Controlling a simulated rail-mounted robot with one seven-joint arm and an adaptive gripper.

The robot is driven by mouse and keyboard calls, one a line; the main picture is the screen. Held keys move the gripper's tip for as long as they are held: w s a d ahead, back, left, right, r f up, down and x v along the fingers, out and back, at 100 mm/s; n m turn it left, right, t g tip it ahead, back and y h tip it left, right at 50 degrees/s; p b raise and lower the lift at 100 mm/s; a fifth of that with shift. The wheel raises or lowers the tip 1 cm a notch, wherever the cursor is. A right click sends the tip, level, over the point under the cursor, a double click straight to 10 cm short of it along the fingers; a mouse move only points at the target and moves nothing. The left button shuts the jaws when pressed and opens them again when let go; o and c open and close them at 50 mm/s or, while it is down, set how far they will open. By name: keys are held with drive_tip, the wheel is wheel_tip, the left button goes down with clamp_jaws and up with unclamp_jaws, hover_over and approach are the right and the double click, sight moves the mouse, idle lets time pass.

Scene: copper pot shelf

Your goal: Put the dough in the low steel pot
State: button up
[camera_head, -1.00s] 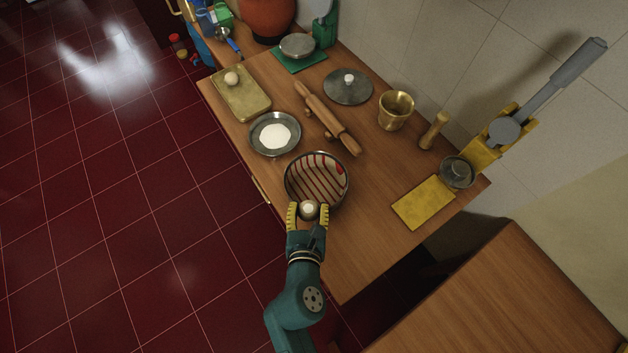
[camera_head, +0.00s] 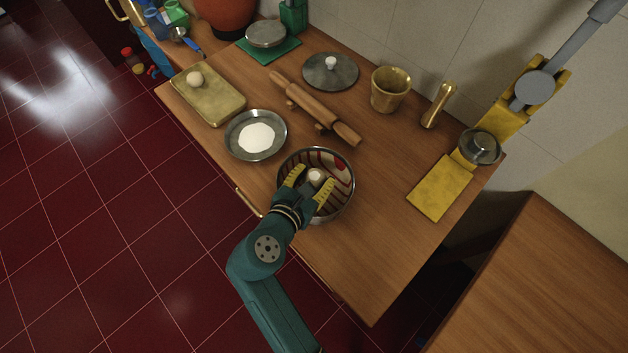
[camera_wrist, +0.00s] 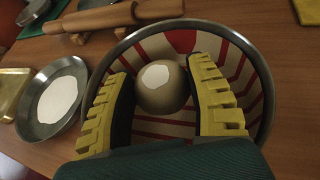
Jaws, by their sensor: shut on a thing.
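My gripper (camera_head: 311,180) is shut on a pale round dough ball (camera_head: 316,175), which also shows between the yellow fingers in the wrist view (camera_wrist: 162,88). The dough has a white patch on top. A low round steel pot (camera_head: 349,203) with a red-and-cream striped cloth inside stands on the wooden table; its rim also shows in the wrist view (camera_wrist: 262,68). The fingers and dough are over the pot's opening, within its rim as seen from above. I cannot tell whether the dough touches the cloth. The fingers hide part of the pot.
A steel dish of white flour (camera_head: 237,147) stands left of the pot. A brass tray (camera_head: 222,102) holds another dough ball (camera_head: 195,79). A rolling pin (camera_head: 310,105) lies behind. A yellow press (camera_head: 445,188) stands right. The table right of the pot is clear.

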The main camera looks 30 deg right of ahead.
drive_tip(key=shift+f, duration=0.2)
drive_tip(key=shift+f, duration=0.1)
